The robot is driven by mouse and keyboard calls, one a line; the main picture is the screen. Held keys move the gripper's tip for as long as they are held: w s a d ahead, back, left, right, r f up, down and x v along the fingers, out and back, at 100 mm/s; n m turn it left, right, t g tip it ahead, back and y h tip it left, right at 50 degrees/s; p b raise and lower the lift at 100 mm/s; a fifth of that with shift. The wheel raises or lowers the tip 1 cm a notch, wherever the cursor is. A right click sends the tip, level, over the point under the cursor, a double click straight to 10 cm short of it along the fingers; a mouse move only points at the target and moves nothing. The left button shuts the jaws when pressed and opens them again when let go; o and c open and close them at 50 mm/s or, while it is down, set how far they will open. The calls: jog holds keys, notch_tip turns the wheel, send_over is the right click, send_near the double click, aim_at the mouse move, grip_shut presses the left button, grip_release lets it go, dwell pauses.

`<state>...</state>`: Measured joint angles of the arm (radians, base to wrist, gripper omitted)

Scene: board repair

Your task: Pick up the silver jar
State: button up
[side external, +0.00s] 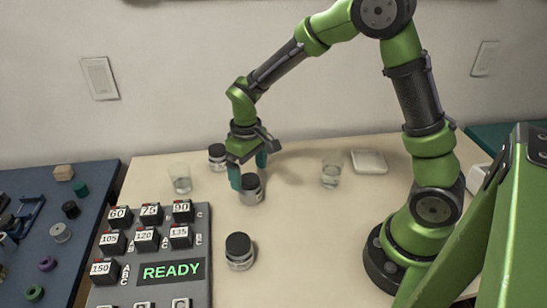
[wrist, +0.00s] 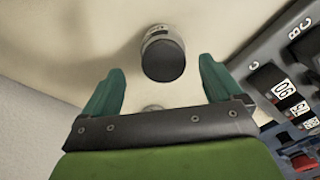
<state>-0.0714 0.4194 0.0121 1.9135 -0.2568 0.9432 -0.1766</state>
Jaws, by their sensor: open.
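Three small jars with dark lids stand on the beige table. One with a silvery body (side external: 251,194) is right at my gripper (side external: 249,172), and a jar, probably the same one, shows in the wrist view (wrist: 163,60). Another silvery jar (side external: 239,258) stands nearer the front. A third jar (side external: 217,158) with a pale label stands behind. I cannot tell for sure which is the silver jar. My gripper is open and points down, its teal fingers apart. In the wrist view the jar lid lies around the level of the fingertips, with gaps on both sides.
A grey button panel (side external: 170,272) reading READY stands at the front left. Clear glasses (side external: 180,179) (side external: 331,170) stand left and right of my gripper, and a white dish (side external: 369,162) lies at the back. A blue mat (side external: 95,190) with small parts is at far left. The middle right table is clear.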

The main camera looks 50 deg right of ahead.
aim_at(249, 179)
jog(key=f, duration=0.5)
jog(key=shift+s+a+f, duration=0.15)
jog(key=shift+s+a, duration=0.1)
jog(key=c, duration=1.2)
jog(key=shift+r, duration=0.2)
jog(key=shift+c, duration=0.2)
